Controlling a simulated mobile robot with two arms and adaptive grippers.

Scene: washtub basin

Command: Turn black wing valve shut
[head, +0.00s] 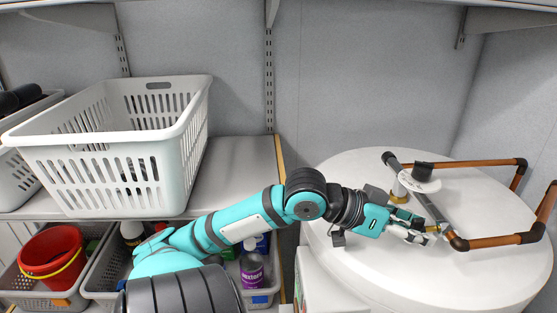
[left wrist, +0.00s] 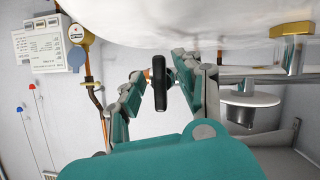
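My left gripper (head: 436,233) reaches in from the left over the white round top and is beside the pipework. In the left wrist view its two fingers (left wrist: 162,90) are apart. A narrow black upright piece (left wrist: 160,82), which looks like the wing valve's handle, stands between them with a visible gap on each side. In the head view the gripper and pipe hide this handle. A grey pipe (head: 430,207) runs close by the fingertips to a dark elbow (head: 458,243). My right gripper is in neither view.
A white disc with a black knob (head: 422,172) sits on the pipework behind the gripper; it also shows in the left wrist view (left wrist: 245,98). Copper pipes (head: 500,240) extend right. A white basket (head: 120,145) stands on the left shelf. The white round top (head: 400,285) is clear in front.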

